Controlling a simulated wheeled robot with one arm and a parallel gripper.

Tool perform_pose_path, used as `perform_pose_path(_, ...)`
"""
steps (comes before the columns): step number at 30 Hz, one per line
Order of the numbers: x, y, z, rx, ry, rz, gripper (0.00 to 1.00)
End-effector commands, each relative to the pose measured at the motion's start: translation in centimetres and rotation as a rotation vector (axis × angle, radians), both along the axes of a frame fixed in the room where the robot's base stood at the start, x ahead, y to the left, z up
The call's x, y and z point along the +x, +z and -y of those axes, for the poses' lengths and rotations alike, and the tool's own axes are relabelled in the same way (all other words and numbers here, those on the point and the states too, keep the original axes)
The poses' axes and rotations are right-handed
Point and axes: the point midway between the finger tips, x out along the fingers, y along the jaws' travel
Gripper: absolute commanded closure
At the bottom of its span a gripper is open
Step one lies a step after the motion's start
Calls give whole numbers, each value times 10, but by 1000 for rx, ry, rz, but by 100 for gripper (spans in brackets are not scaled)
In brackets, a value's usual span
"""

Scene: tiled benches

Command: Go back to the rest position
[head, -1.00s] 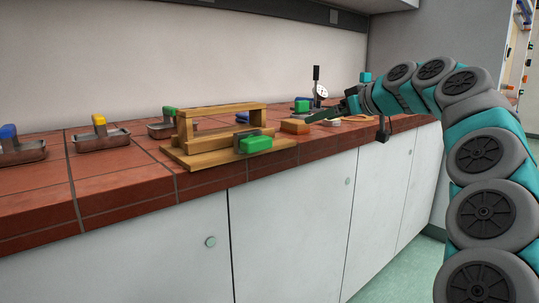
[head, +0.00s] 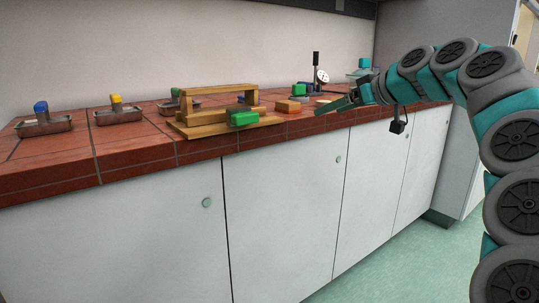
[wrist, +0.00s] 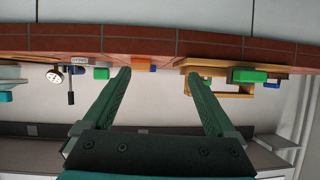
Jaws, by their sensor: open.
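My gripper (head: 335,106) is at the bench's front edge on the right in the head view, at the end of my grey and teal arm. In the wrist view my gripper (wrist: 161,80) shows two dark green fingers spread wide with nothing between them. The wrist picture is upside down, with the bench top (wrist: 120,47) across its upper part. The wooden stand (head: 205,130) with a green block (head: 244,118) at its front is left of my gripper, apart from it. The stand also shows in the wrist view (wrist: 215,64).
Small metal trays hold a blue-topped piece (head: 41,107) and a yellow-topped piece (head: 116,103) at the left of the tiled bench (head: 130,155). An orange block (head: 288,106) and a dial on a post (head: 321,76) are near my gripper. Floor (head: 400,260) in front is clear.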

Motion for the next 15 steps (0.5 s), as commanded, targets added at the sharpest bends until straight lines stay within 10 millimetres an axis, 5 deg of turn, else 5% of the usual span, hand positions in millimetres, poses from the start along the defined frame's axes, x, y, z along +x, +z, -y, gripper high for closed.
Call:
perform_pose_path(8, -36, -20, -40, -24, 45, -109, 8)
perform_pose_path(15, -101, -67, -86, -90, 72, -290, 8)
